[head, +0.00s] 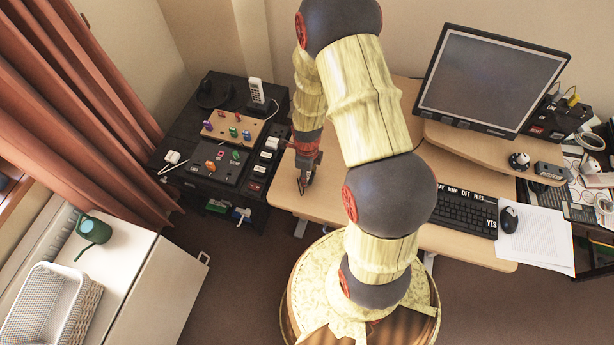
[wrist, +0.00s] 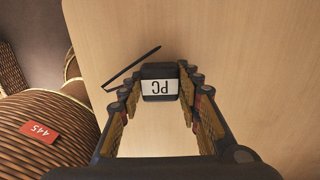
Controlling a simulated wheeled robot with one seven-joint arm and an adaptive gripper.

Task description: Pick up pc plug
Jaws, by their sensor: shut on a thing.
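The PC plug (wrist: 160,84) is a small black block with a white "PC" label, upside down in the wrist view. It sits between the fingertips of my gripper (wrist: 160,88), which is shut on it. A thin black piece, perhaps its cord, shows beside it at the left. In the head view my gripper (head: 306,180) points down at the left part of the wooden desk (head: 335,205). The plug is too small to make out clearly there. I cannot tell whether it touches the desk top.
A black cabinet (head: 185,190) with panels of colored plugs and a phone stands left of the desk. A monitor (head: 490,80), keyboard (head: 464,212), mouse (head: 508,218) and papers (head: 540,240) occupy the desk's right side. A white cabinet with a green watering can (head: 94,230) is lower left.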

